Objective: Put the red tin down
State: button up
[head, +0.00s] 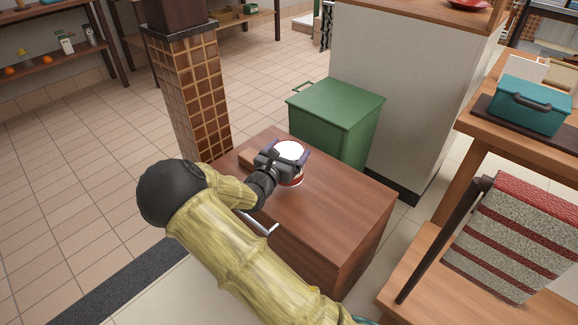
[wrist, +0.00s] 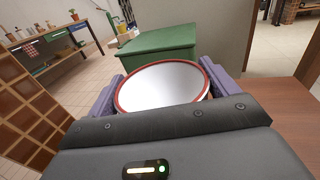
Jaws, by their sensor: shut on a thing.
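The red tin (head: 297,182) has a pale round top and a red rim and side. It is at the top of a brown wooden cabinet (head: 330,206), near its back left part. My gripper (head: 288,158) is shut on the tin, with its purple fingers on either side of it. In the wrist view the tin (wrist: 163,84) stands upright between the two purple fingers, its pale top facing up. The tin's underside is hidden, so I cannot tell whether it touches the cabinet top.
A green bin (head: 335,110) stands behind the cabinet. A tiled pillar (head: 193,95) is at the left. At the right are a wooden bench with a teal box (head: 531,104) and a striped cloth (head: 515,235). The cabinet's front and right top is bare.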

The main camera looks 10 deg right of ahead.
jog(key=shift+r, duration=0.1)
jog(key=shift+f+b, duration=1.25)
jog(key=shift+f, duration=1.25)
jog(key=shift+f, duration=0.1)
jog(key=o, duration=1.1)
